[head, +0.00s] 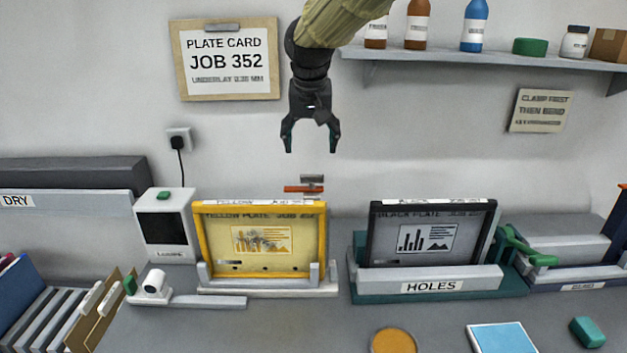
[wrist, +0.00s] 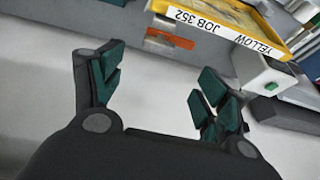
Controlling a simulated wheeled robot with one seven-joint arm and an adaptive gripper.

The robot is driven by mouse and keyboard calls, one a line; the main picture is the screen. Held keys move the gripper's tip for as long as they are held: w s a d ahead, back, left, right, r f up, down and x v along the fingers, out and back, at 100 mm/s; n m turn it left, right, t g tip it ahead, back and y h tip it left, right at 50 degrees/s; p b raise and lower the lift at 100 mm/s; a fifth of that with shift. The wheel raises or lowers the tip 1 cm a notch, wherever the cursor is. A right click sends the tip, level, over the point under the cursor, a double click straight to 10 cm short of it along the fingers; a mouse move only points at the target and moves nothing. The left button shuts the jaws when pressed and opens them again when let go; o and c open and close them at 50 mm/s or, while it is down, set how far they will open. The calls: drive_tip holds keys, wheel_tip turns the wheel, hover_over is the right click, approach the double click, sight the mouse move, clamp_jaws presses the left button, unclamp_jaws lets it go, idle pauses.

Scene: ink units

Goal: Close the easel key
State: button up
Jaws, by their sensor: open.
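The easel holds a yellow-framed plate (head: 262,243) labelled JOB 352, standing upright on the bench. Its label also shows at the top of the wrist view (wrist: 222,33). Just behind the plate's top right edge is a small orange bar (head: 304,188) with a grey piece above it, which looks like the easel key. The orange bar also shows in the wrist view (wrist: 170,38), beside the yellow frame. My gripper (head: 312,150) is open and empty, pointing down, above and apart from the orange bar. In the wrist view its two fingers (wrist: 158,85) are spread with nothing between them.
A black plate (head: 432,236) stands in a teal holder marked HOLES to the right. A shelf (head: 480,60) with bottles is at the upper right. A white box (head: 165,220) with a dark front stands left of the easel. Free wall space surrounds my gripper.

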sight(313, 175)
drive_tip(key=shift+d+p+x, duration=0.2)
drive_tip(key=shift+p+x, duration=1.5)
drive_tip(key=shift+x, duration=3.75)
drive_tip(key=c, duration=1.5)
drive_tip(key=shift+o, duration=0.2)
